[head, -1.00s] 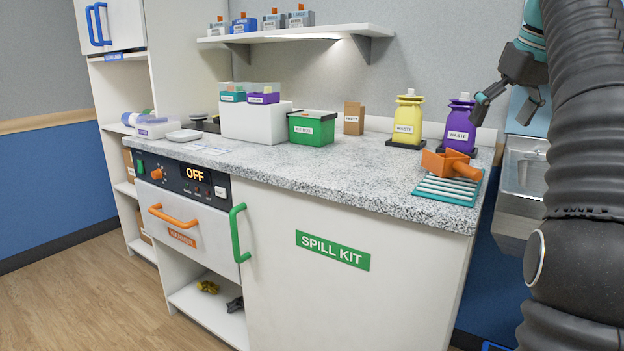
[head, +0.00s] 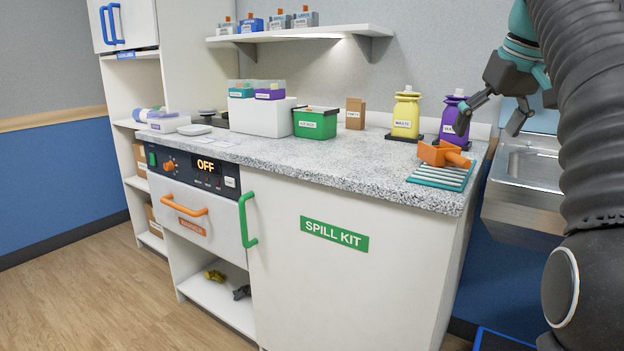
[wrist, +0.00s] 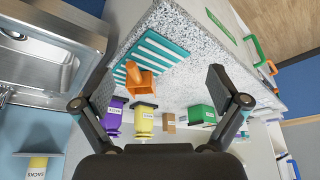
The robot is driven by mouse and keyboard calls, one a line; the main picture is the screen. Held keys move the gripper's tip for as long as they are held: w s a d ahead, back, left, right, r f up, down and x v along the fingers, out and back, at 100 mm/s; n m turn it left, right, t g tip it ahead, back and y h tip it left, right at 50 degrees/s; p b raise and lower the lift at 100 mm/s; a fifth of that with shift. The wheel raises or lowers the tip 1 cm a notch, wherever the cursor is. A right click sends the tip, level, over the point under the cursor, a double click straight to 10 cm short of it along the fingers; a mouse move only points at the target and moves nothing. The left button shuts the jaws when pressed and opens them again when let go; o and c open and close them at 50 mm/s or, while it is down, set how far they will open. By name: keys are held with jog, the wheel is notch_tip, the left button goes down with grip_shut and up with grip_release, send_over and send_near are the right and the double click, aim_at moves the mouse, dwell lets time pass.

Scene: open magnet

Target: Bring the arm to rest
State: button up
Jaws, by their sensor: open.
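My gripper (head: 487,117) is open and empty, raised at the right of the head view, in front of the purple waste bottle. Its two spread fingers also show in the wrist view (wrist: 160,105). My dark arm runs down the right side of the head view. An orange scoop (head: 444,154) lies on a teal striped mat (head: 440,177) at the counter's right end. The scoop also shows between my fingers in the wrist view (wrist: 138,80), with the counter beyond.
A purple bottle (head: 450,120) and a yellow bottle (head: 406,115) stand on the counter (head: 300,160) near my gripper. A green bin (head: 316,123) is farther left. A sink (head: 530,167) lies right of the counter. A wall shelf (head: 300,34) hangs above. The floor (head: 110,285) at front left is clear.

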jog(key=s+a+f, duration=0.4)
jog(key=s+f, duration=0.3)
jog(key=f, duration=0.3)
jog(key=s+a+f+m, duration=0.1)
jog(key=s+a+f, duration=0.4)
jog(key=s+f, duration=0.3)
jog(key=s+a+f+t, duration=0.1)
jog(key=s+a+f, duration=0.3)
jog(key=f, duration=0.9)
jog(key=s, duration=0.3)
jog(key=shift+s+a+f+h, duration=0.25)
jog(key=shift+a+f+h, duration=0.05)
jog(key=shift+f+h, duration=0.1)
